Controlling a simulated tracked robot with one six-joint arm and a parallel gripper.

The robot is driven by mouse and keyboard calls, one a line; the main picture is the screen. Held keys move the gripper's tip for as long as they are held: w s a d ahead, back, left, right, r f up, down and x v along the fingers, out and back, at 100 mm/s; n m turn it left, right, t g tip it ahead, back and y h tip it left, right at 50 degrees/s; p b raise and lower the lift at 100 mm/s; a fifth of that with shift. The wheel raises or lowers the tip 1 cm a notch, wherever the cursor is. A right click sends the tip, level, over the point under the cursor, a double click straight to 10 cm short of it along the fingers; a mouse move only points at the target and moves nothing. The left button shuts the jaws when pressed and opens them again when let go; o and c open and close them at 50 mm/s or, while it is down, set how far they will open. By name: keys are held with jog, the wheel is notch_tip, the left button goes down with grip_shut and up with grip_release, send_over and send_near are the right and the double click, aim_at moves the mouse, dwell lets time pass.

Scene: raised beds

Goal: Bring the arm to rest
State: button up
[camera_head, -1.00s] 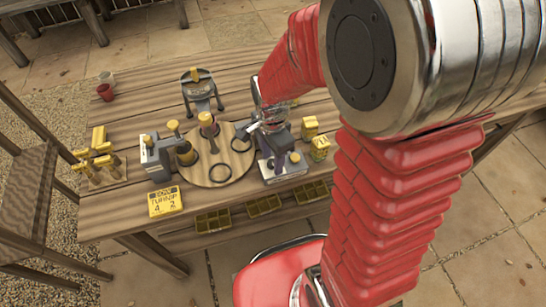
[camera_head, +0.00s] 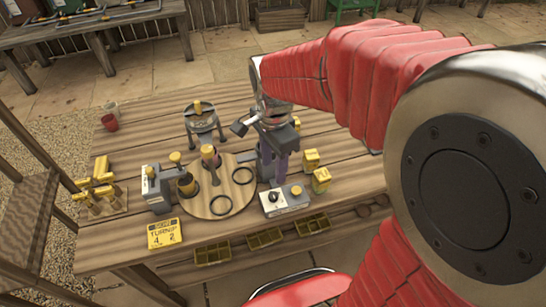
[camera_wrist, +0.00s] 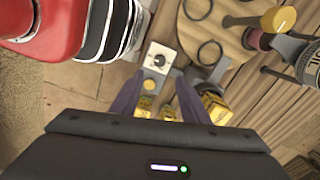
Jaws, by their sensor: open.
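My red-sleeved arm reaches from the right over the wooden table (camera_head: 120,232) in the head view. My gripper (camera_head: 273,172) points down, its two purple fingers apart and nothing seen between them. It appears over the table just behind a small control box (camera_head: 290,208) with a black knob and a yellow button. In the wrist view my gripper (camera_wrist: 158,92) shows its fingers spread, with the control box (camera_wrist: 162,57) and yellow blocks beyond them. The height of the fingertips above the table is hard to tell.
A round board (camera_head: 226,205) with black rings and upright tools stands left of my gripper. Yellow blocks (camera_head: 321,180) stand to its right. A yellow sign (camera_head: 164,233), a yellow-handled rack (camera_head: 102,187) and a red pot (camera_head: 110,122) are farther left.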

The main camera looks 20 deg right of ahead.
jog(key=shift+r, duration=0.95)
jog(key=s+r+n+t, duration=0.5)
jog(key=s+n, duration=0.5)
jog(key=n, duration=0.5)
jog(key=shift+s+d+r+t, duration=0.3)
jog(key=shift+s+d+r, duration=0.05)
jog(key=shift+r, duration=0.85)
